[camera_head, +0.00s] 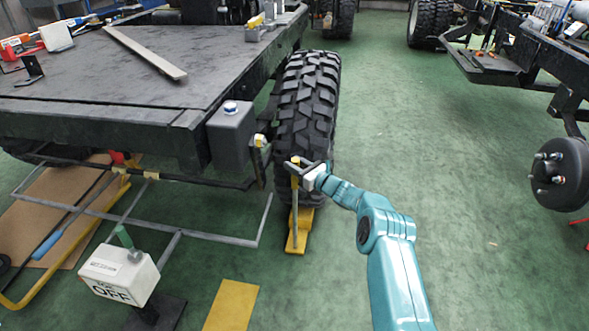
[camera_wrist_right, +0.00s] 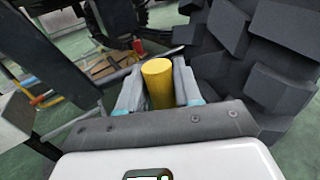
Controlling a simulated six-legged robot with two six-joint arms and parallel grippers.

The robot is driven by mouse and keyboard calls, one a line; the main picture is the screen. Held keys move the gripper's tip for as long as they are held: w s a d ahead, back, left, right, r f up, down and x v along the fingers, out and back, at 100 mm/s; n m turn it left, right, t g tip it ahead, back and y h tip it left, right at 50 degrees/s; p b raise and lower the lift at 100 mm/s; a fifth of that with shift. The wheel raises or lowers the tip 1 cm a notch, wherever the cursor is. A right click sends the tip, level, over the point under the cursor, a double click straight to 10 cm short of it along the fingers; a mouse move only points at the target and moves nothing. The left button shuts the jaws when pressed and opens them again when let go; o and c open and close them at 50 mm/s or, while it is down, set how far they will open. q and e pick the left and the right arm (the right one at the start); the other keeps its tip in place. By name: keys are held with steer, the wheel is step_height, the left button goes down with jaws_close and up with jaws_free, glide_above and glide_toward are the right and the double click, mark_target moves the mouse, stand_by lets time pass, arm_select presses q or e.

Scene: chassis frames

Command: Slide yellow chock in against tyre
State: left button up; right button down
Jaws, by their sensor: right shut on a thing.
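The yellow chock (camera_head: 298,238) is on the green floor at the near foot of the black knobbly tyre (camera_head: 308,105). Its upright yellow handle (camera_head: 295,205) rises beside the tread. My right gripper (camera_head: 300,170) is shut on the handle near its top. In the right wrist view the round yellow handle top (camera_wrist_right: 158,82) stands between the two fingers (camera_wrist_right: 158,90), with the tyre tread (camera_wrist_right: 285,70) close on the right. The chock's far end is hidden against the tyre's underside, so I cannot tell whether they touch. My left gripper is out of view.
A dark chassis deck (camera_head: 150,90) overhangs at left, with a grey block (camera_head: 231,140) at its corner. A metal floor frame (camera_head: 215,237), a white OFF box (camera_head: 118,272) and a yellow floor patch (camera_head: 231,305) lie nearer. Green floor is clear at right, before a bare hub (camera_head: 560,175).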

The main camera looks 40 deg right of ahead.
steer(key=shift+w+d, duration=0.1)
steer(key=shift+d, duration=0.05)
steer(key=c, duration=0.7)
jaws_free()
